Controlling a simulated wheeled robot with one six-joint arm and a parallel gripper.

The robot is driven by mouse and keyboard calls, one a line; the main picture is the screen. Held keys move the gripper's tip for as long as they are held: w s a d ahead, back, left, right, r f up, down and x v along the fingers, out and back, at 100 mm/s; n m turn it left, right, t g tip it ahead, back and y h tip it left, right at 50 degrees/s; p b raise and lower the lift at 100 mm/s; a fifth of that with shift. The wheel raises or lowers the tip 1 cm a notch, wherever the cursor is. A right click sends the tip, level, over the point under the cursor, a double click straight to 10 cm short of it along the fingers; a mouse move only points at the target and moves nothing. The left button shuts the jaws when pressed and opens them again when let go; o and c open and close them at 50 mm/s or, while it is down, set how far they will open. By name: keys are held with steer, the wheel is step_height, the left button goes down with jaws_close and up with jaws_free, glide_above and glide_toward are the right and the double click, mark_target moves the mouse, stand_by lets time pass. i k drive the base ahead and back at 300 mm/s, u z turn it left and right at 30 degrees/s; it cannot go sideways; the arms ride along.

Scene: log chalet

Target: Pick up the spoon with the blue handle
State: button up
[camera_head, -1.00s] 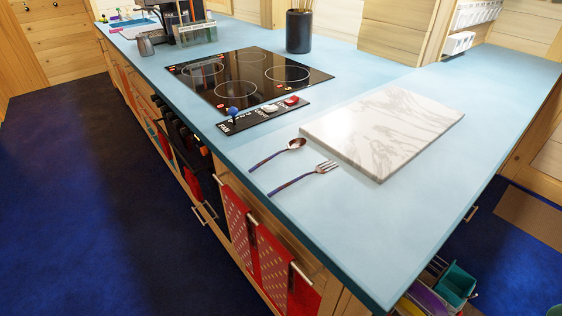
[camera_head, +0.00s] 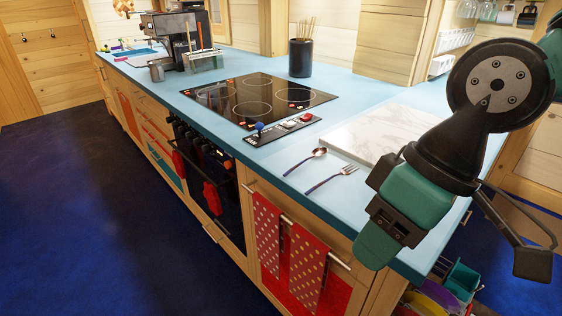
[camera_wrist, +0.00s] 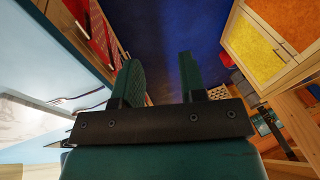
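The spoon (camera_head: 304,161) lies flat on the blue counter, bowl toward the back right. Its thin handle looks dark bluish and points to the counter's front edge. A fork (camera_head: 333,178) with a similar handle lies just to its right. My gripper shows at the right of the head view, apart from the spoon and in front of the marble board. In the wrist view my gripper (camera_wrist: 160,75) has its two teal fingers apart with nothing between them. Cutlery (camera_wrist: 62,101) shows small at the left of the wrist view; I cannot tell which piece is which.
A marble board (camera_head: 378,133) lies right of the cutlery, partly hidden by my arm. A black cooktop (camera_head: 258,98) with a control strip (camera_head: 284,128) is behind the spoon. Red towels (camera_head: 306,266) hang on the counter's front. The blue floor (camera_head: 110,220) at left is clear.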

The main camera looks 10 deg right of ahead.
mark_target(321, 151)
steer(key=u, duration=0.55)
steer(key=k, duration=0.65)
steer(key=u, duration=0.85)
steer(key=i, duration=1.4)
steer(key=z, duration=0.85)
steer(key=i, duration=0.35)
steer(key=z, duration=0.15)
